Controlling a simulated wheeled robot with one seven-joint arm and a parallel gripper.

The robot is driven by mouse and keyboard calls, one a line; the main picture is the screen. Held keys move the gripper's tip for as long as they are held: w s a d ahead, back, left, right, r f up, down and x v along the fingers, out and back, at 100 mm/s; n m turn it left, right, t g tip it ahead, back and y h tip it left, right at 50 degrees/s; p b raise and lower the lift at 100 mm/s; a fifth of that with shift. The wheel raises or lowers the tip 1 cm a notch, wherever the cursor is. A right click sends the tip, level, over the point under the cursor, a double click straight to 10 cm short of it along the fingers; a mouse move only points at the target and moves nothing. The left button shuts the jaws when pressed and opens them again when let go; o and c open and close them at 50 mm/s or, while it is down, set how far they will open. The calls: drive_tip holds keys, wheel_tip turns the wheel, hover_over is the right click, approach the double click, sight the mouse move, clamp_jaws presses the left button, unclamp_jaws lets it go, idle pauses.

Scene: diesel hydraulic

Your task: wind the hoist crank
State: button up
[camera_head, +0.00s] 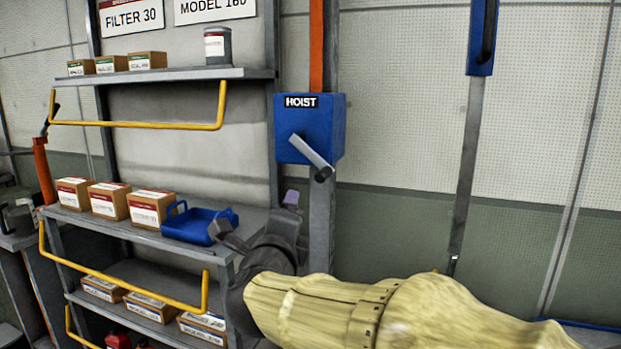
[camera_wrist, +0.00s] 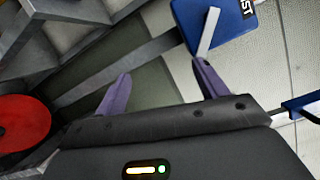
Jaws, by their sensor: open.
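The hoist is a blue box (camera_head: 318,120) labelled HOIST, fixed to a grey post. Its crank (camera_head: 310,152) is a light grey bar slanting down to the right across the box's lower front, with a dark end piece at its lower end. My gripper (camera_head: 255,214) is open and empty, below and left of the crank, in front of the shelf's right end. In the wrist view my gripper (camera_wrist: 160,73) has its purple fingers apart. The crank (camera_wrist: 208,33) appears beyond the right fingertip there, on the blue box (camera_wrist: 238,20). Its lower end is partly hidden by that finger.
A shelf rack (camera_head: 170,74) stands left, with yellow rails, cartons (camera_head: 108,201) and a blue tray (camera_head: 197,224) near my gripper. A red round object (camera_wrist: 22,122) shows in the wrist view. A second blue fitting (camera_head: 483,38) hangs right; the wall between is clear.

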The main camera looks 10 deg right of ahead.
drive_tip(key=s+d+f+n+g+y, duration=0.1)
drive_tip(key=d+f+n+g+y, duration=0.2)
drive_tip(key=f+n, duration=0.65)
drive_tip(key=s+d+f+n+g+y, duration=0.15)
drive_tip(key=f+n+g, duration=0.4)
drive_tip(key=f, duration=0.65)
drive_tip(key=s+d+f+n+g+p, duration=0.3)
drive_tip(key=s+d+f+g+p, duration=0.4)
drive_tip(key=s+d, duration=0.3)
drive_tip(key=w+r+m+g+y+p, duration=0.35)
drive_tip(key=r+m+y+p, duration=0.55)
drive_tip(key=r+p, duration=0.9)
drive_tip(key=w+d+r+m+t+y+p, duration=0.2)
drive_tip(key=w+d+r+m+t+p, duration=0.2)
drive_tip(key=r+p, duration=0.3)
drive_tip(key=w+d+r+m+t+y+p, duration=0.3)
drive_tip(key=w+d+r+m+t+p, duration=0.2)
drive_tip(key=r, duration=0.4)
drive_tip(key=shift+w+r+p, duration=0.15)
drive_tip(key=shift+w+p, duration=0.7)
drive_tip(key=shift+p, duration=0.2)
